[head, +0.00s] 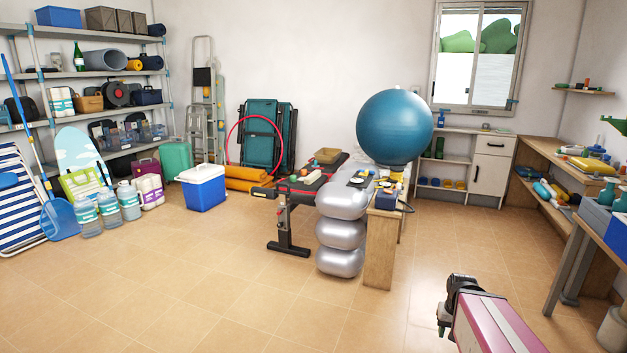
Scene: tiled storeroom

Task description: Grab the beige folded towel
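I cannot pick out a beige folded towel for certain in the head view. A small tan item (327,155) sits at the far end of the black-and-red bench in the middle of the room; it is too small to tell whether it is cloth or a box. My arm reaches in at the bottom right, and its dark end, my gripper (463,290), is over the open floor, well apart from the bench. Its fingers are not clear, so I cannot tell whether it is open or shut.
Silver stacked balls (341,232) and a wooden table (381,250) with a big blue ball (394,127) above stand mid-room. A blue cooler (203,188), water bottles (108,207) and shelves (90,88) are left. A workbench (545,155) lines the right. The front-left floor is clear.

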